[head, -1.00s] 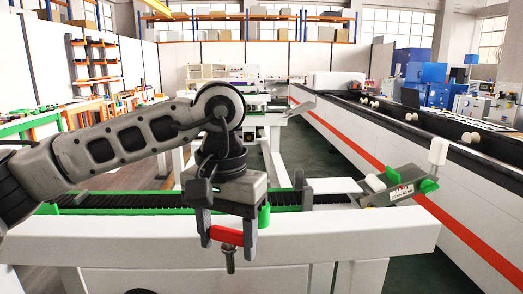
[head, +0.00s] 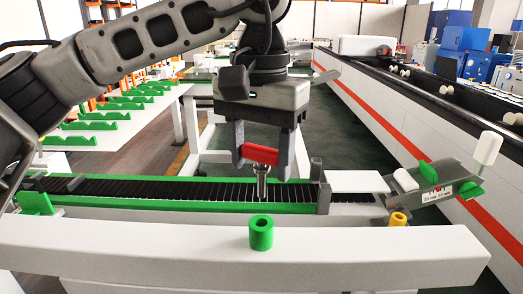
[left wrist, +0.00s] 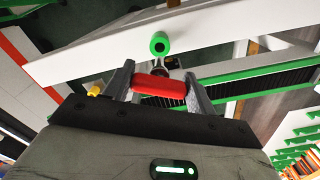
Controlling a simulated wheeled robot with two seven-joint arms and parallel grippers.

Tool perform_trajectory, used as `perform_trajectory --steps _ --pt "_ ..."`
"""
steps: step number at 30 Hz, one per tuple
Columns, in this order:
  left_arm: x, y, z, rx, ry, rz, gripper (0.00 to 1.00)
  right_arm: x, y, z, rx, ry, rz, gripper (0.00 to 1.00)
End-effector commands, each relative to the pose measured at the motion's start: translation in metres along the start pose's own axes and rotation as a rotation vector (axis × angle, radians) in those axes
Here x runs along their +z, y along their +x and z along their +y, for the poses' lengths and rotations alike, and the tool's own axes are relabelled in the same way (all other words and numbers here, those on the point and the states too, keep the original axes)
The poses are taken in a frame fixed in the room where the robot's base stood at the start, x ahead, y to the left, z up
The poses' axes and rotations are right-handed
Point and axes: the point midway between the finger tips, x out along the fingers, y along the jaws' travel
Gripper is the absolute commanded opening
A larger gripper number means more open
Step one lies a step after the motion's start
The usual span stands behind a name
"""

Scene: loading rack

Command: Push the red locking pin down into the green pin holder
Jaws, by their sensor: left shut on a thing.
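The red locking pin (head: 260,155) has a red crosspiece and a grey metal shaft that points down. My left gripper (head: 262,158) is shut on the red crosspiece and holds the pin upright in the air. The green pin holder (head: 261,233) is a short green cylinder with a hole in its top, on the white beam. In the head view the shaft tip shows a little above the holder, apart from it. In the left wrist view the red pin (left wrist: 160,86) lies between the fingers, and the green holder (left wrist: 159,43) shows beyond it. My right gripper is not in view.
A black roller conveyor with green rails (head: 150,207) runs behind the white beam (head: 380,252). A small yellow cylinder (head: 398,219) stands to the right. A tilted grey bracket (head: 430,190) with green parts and a white knob is at the far right.

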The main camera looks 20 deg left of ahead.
Motion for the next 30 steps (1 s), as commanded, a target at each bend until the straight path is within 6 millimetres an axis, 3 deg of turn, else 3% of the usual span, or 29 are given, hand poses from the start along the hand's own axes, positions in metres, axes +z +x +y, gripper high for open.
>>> perform_trajectory --steps 8,30 --pt "0.002 0.005 0.0 0.001 -0.002 -0.001 0.32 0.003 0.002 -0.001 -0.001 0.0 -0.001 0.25" --pt "0.002 0.048 0.0 0.0 -0.002 0.0 0.32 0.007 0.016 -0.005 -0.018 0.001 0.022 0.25"
